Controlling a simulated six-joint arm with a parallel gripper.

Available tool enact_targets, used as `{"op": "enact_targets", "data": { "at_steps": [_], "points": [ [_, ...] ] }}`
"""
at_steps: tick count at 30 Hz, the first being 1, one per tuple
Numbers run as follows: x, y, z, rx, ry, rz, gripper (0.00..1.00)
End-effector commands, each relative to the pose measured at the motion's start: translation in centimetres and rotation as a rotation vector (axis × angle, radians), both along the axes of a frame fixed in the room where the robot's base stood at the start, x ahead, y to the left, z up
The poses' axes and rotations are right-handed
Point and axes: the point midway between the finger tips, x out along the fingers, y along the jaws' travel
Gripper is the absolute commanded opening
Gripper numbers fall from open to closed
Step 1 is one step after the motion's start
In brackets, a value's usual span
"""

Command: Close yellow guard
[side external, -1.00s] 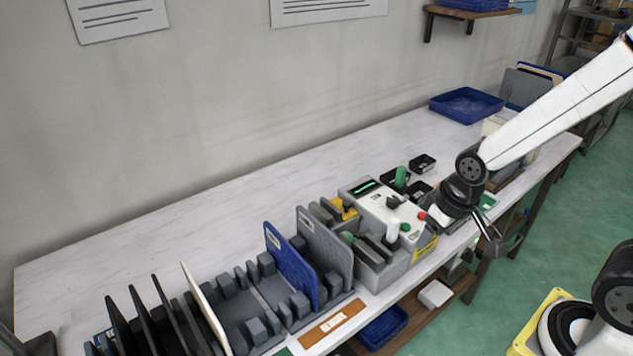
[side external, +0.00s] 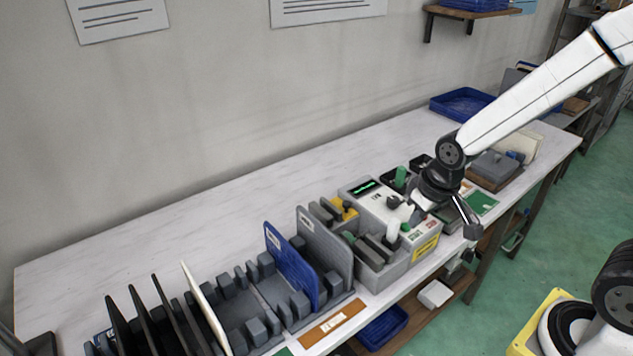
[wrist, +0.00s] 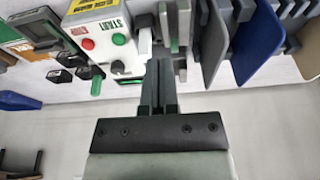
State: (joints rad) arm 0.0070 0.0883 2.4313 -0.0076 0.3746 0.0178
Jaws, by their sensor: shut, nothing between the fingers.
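A small yellow part (side external: 345,209) sits at the back left of the light grey control box (side external: 378,207). I cannot tell for sure whether it is the yellow guard, or how it is set. A yellow label (side external: 426,248) is on the box's front, and its edge also shows in the wrist view (wrist: 89,5). In the wrist view my gripper's fingers (wrist: 160,68) are together and empty, in line with the white lever (wrist: 145,44).
The box has a red button (wrist: 88,44) and a green button (wrist: 118,39). Upright blue (side external: 290,265) and grey (side external: 325,247) panels stand left of it. A blue tray (side external: 466,104) lies at the far right. The bench behind the box is clear.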

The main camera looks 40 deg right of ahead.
Motion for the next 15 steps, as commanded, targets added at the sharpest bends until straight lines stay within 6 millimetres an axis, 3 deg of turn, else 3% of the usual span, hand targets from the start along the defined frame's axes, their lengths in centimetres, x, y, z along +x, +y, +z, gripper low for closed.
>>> {"op": "enact_targets", "data": {
  "at_steps": [15],
  "points": [
    [15.1, -1.7, 0.2, -0.004, -0.056, -0.075, 0.0]
  ]
}}
